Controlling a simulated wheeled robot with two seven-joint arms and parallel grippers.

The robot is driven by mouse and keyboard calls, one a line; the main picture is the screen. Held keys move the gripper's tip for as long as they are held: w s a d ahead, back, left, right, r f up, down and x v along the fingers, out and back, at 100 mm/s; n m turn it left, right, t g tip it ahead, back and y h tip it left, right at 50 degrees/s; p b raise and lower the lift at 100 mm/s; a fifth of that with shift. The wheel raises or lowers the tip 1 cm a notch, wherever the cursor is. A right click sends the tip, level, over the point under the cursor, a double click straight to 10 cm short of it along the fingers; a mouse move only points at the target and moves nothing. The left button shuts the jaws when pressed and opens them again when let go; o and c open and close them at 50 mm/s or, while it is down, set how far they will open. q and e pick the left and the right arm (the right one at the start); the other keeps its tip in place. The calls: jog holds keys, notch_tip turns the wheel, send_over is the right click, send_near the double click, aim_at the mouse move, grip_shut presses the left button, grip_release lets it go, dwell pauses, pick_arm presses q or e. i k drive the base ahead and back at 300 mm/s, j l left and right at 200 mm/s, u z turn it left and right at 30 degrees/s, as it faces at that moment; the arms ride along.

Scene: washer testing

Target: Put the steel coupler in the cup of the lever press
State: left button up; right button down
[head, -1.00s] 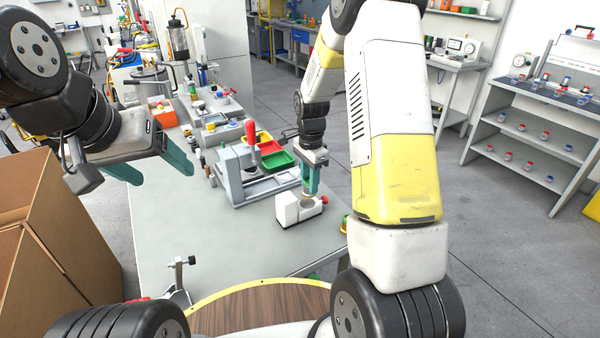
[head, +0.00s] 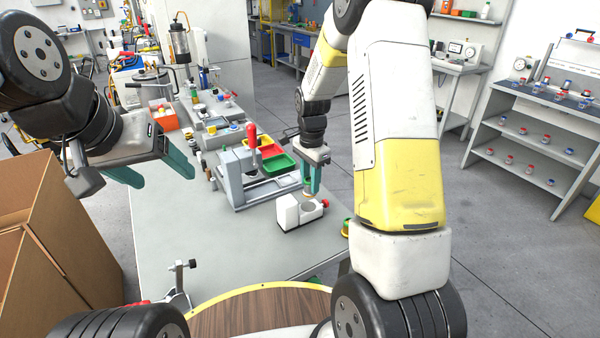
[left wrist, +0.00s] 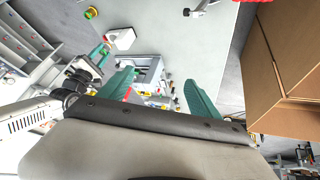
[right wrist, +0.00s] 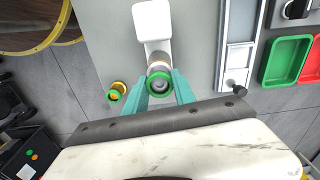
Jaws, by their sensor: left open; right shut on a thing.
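The steel coupler (right wrist: 159,84) has a green collar and a grey metal middle. My right gripper (right wrist: 159,91) is shut on it, and it also shows small in the head view (head: 308,190). The coupler is just above or beside the round grey seat of a white block (head: 289,212) with a red knob; the exact gap is unclear. The lever press (head: 235,180) is a grey frame with a red handle, left of my right gripper; its cup cannot be made out. My left gripper (head: 157,171) is open and empty over the table's left side.
A second green-ringed fitting with a yellow middle (right wrist: 117,91) stands near the table edge. Green (head: 279,164) and red bins stand behind the press. A cardboard box (head: 40,230) is at the left. The front middle of the grey table (head: 210,250) is clear.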

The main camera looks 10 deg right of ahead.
aim_at(286, 181)
jog(key=l, duration=0.65)
jog(key=l+u, duration=0.45)
jog(key=k+l+u, duration=0.1)
jog(key=l+u, duration=0.3)
jog(key=u, duration=0.3)
jog(key=i, duration=0.5)
